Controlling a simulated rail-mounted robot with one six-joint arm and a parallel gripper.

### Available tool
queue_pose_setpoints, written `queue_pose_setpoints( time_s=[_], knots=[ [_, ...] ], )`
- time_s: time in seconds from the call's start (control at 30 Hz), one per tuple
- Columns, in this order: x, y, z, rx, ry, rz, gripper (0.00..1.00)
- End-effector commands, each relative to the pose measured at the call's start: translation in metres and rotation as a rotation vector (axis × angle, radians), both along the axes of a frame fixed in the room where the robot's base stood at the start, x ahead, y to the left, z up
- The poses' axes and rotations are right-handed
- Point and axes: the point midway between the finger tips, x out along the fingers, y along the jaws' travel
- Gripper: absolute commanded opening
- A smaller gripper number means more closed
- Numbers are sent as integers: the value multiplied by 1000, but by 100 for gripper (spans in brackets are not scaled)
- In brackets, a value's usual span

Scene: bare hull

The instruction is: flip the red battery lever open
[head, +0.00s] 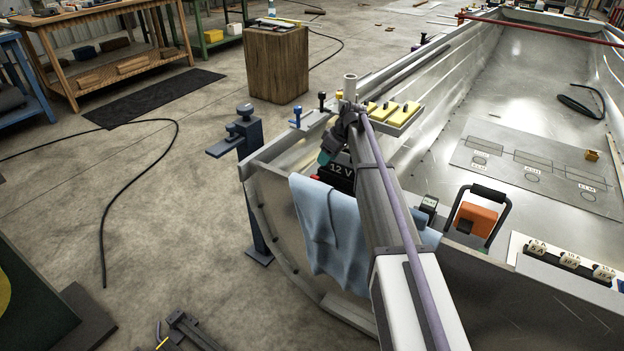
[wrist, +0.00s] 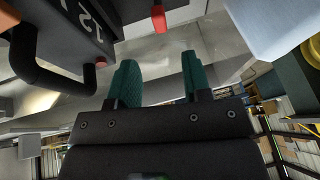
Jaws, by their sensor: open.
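The red lever (wrist: 158,18) shows at the top middle of the wrist view, just beyond my fingertips and apart from them. The dark battery (head: 340,172) marked "12 V" sits at the near end of the hull in the head view, partly hidden by my arm. A dark body with pale lettering, likely the battery (wrist: 80,28), fills the upper left of the wrist view. My gripper (wrist: 158,72) is open, with two teal fingers apart and nothing between them.
A black bent handle (wrist: 75,85) lies left of my fingers. A light blue cloth (head: 335,235) hangs over the hull's edge. A tray with yellow blocks (head: 405,113) is just behind my arm. An orange case (head: 477,219) stands to the right. The hull floor beyond has free room.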

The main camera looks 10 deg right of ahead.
Motion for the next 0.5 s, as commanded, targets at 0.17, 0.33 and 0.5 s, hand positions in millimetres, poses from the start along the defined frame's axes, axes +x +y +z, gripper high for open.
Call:
queue_pose_setpoints(
  time_s=[0.17, 0.33, 0.5],
  knots=[
    [6, 16, -49, -2, -1, 2, 45],
    [12, 30, -82, -2, 0, 1, 45],
    [14, 36, -87, -1, 0, 0, 45]
  ],
)
